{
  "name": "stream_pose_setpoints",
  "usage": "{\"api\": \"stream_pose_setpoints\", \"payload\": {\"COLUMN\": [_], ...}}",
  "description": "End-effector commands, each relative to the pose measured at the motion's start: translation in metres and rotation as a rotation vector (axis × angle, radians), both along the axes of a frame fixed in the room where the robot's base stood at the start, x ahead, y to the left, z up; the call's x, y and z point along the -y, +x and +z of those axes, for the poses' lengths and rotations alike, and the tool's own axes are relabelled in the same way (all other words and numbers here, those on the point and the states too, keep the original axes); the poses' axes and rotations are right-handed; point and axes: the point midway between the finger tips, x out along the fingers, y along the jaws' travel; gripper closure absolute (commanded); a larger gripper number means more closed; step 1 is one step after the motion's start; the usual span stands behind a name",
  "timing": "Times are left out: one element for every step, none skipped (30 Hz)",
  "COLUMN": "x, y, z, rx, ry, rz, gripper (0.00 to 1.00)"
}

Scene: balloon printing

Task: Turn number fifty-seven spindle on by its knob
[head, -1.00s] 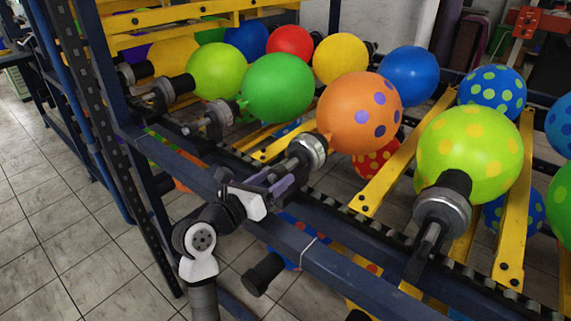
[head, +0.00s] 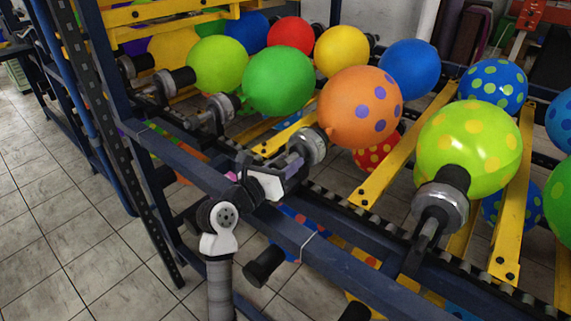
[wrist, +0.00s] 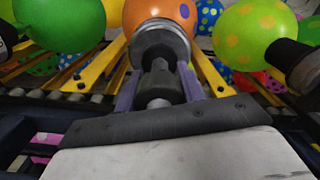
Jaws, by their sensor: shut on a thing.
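The spindle in front of me has a silver collar (head: 312,146) and carries an orange balloon with purple dots (head: 358,108). In the wrist view its collar (wrist: 160,45) and dark knob (wrist: 159,84) are straight ahead. My gripper (head: 291,163) is at the near end of this spindle. In the wrist view the purple fingers of my gripper (wrist: 158,92) stand on either side of the knob, shut on it. No number label is readable. The fingertips' contact is partly hidden in the head view.
A neighbouring spindle (head: 440,205) with a yellow-dotted lime balloon (head: 466,150) stands to the right. A green balloon (head: 278,82) is on the left. A dark blue rail (head: 345,268) runs below my gripper. Tiled floor (head: 60,200) is clear at left.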

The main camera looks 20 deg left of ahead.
Motion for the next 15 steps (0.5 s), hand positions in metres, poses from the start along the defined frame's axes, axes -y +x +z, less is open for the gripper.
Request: {"api": "stream_pose_setpoints", "payload": {"x": [0.0000,0.0000,0.0000,0.0000,0.0001,0.0001,0.0003,0.0004,0.0006,0.0007,0.0005,0.0003,0.0003,0.0005,0.0005], "y": [-0.0001,-0.0001,-0.0001,-0.0001,-0.0001,0.0000,0.0000,0.0001,0.0001,0.0002,0.0001,0.0001,0.0001,0.0002,0.0003], "z": [0.0000,-0.0001,-0.0003,-0.0006,-0.0009,-0.0016,-0.0021,-0.0027,-0.0035,-0.0040,-0.0044,-0.0050,-0.0056,-0.0061,-0.0063], "rx": [0.000,0.000,0.001,0.001,0.002,0.005,0.007,0.010,0.014,0.018,0.024,0.032,0.037,0.044,0.053], "ry": [0.000,0.000,0.002,0.004,0.007,0.013,0.020,0.027,0.040,0.052,0.066,0.086,0.102,0.119,0.145], "rz": [0.000,0.000,0.000,0.000,0.000,0.000,-0.001,-0.001,-0.001,-0.002,-0.002,-0.001,-0.001,-0.002,-0.002], "gripper": [0.84,0.84,0.84,0.84,0.84,0.84,0.84,0.84,0.84,0.84,0.83,0.83,0.83,0.83,0.83]}}
